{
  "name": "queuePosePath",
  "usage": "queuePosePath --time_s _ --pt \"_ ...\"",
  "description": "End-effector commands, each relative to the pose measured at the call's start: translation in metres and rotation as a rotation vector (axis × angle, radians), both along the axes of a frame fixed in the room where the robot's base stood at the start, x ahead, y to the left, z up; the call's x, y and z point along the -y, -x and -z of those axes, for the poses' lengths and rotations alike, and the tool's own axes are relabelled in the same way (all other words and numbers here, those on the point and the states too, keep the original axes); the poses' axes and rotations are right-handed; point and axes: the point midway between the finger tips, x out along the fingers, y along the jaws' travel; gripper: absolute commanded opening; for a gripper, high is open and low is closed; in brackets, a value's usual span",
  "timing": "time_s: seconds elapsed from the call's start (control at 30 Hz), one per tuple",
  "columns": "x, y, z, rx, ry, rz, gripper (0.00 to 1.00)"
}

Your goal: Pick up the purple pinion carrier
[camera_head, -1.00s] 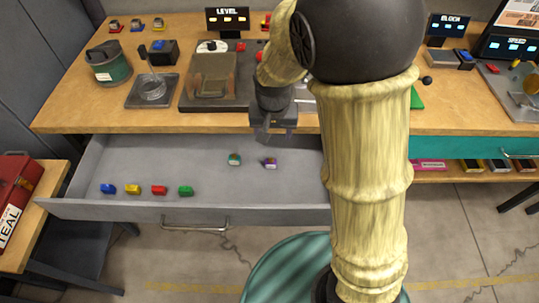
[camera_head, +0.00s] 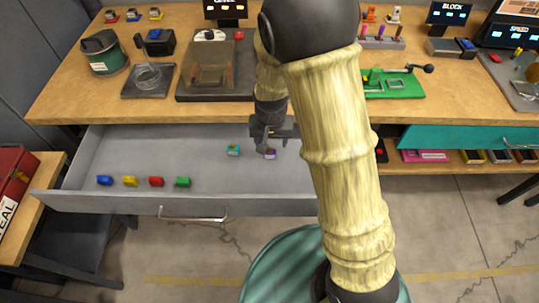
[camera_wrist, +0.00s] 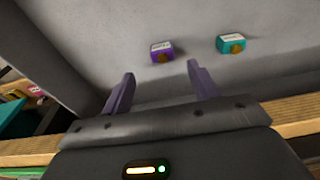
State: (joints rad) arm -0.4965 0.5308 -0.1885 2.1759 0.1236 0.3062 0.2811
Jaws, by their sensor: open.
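The purple pinion carrier (camera_wrist: 162,52) is a small purple block with a pale top and a brass-coloured round part. It lies on the floor of the open grey drawer. In the head view the carrier (camera_head: 270,154) is partly hidden by my gripper (camera_head: 275,139). In the wrist view my gripper (camera_wrist: 160,88) has its two purple fingers spread and empty. The carrier shows beyond the fingertips, between their lines and apart from them.
A teal carrier (camera_wrist: 231,44) lies close beside the purple one. Blue, yellow, red and green blocks (camera_head: 183,181) stand along the drawer's front. The drawer's front wall (camera_head: 120,203) and the wooden bench edge (camera_head: 150,117) bound the space.

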Motion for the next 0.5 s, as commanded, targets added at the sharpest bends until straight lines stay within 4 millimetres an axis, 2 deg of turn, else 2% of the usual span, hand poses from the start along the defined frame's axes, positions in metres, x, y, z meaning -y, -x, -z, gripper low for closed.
queuePosePath --time_s 0.03,0.13,0.5 --pt "0.000 -0.001 0.011 -0.003 0.002 0.000 0.60" --pt "0.000 -0.003 0.021 -0.002 0.001 -0.001 0.60" --pt "-0.001 -0.004 0.024 0.000 -0.001 -0.002 0.60"
